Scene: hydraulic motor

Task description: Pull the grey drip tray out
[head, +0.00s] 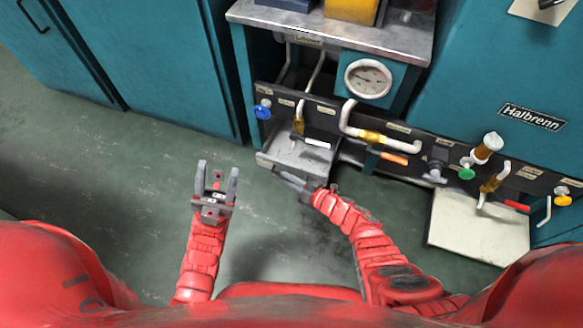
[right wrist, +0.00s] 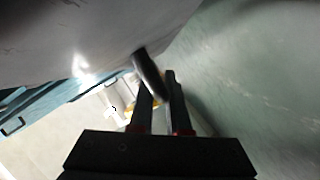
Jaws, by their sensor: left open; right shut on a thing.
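The grey drip tray (head: 294,158) sits low at the foot of the hydraulic unit, below the dark valve panel. Its grey face also fills the upper left of the right wrist view (right wrist: 60,40). My right gripper (head: 281,174) is at the tray's front edge. In the right wrist view the right gripper (right wrist: 160,98) is shut on a dark curved handle (right wrist: 148,70) at the tray's face. My left gripper (head: 218,172) is open and empty above the floor, left of the tray.
The valve panel (head: 330,118) carries pipes, a blue knob (head: 262,110) and several valves above the tray. A pressure gauge (head: 368,79) is higher up. A pale flat panel (head: 478,228) lies on the floor at right. The green floor (head: 150,190) before the tray is clear.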

